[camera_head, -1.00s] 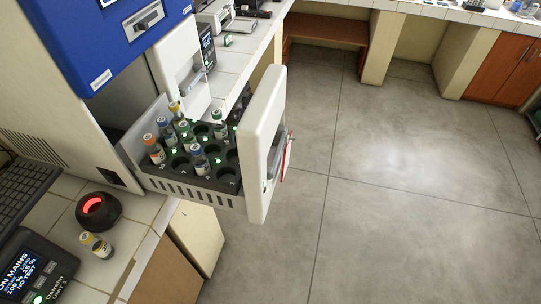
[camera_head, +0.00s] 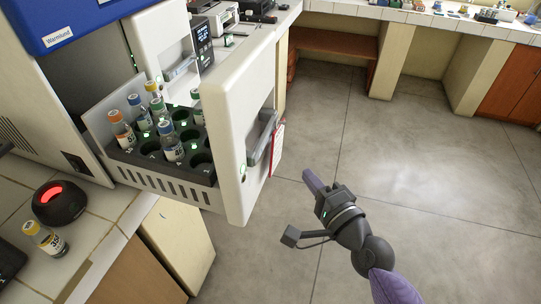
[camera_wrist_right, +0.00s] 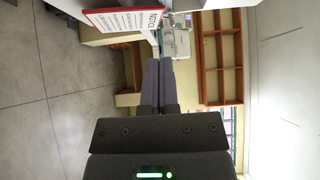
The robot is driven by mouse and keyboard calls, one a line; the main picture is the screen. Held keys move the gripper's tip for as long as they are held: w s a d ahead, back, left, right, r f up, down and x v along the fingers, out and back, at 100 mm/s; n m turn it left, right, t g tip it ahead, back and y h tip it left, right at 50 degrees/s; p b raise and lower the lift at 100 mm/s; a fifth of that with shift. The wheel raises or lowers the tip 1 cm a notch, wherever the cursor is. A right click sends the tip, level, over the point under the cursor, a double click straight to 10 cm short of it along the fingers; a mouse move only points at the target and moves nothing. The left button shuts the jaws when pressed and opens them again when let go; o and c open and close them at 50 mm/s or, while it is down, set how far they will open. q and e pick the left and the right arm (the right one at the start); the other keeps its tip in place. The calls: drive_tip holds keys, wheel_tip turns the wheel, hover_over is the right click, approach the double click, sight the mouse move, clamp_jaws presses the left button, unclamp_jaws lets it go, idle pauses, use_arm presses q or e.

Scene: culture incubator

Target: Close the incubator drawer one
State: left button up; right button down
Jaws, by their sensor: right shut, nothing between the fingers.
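The incubator drawer (camera_head: 240,150) is pulled out of the incubator (camera_head: 62,85). Its white front panel has a grey handle (camera_head: 262,138) with a red-edged notice tag (camera_head: 277,146) hanging at it. Capped vials (camera_head: 172,143) stand in the dark rack inside the drawer. My right gripper (camera_head: 308,175) is shut and empty, to the right of the drawer front and apart from it. In the right wrist view its purple fingers (camera_wrist_right: 157,75) are together, with the notice (camera_wrist_right: 122,20) ahead at the upper left. My left gripper is not in view.
A second white drawer front (camera_head: 165,50) is behind the open drawer. The floor at right is clear.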

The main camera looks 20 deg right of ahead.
drive_tip(key=w+a, duration=0.4)
drive_tip(key=w, duration=0.4)
drive_tip(key=shift+w+a, duration=0.25)
drive_tip(key=shift+a, duration=0.05)
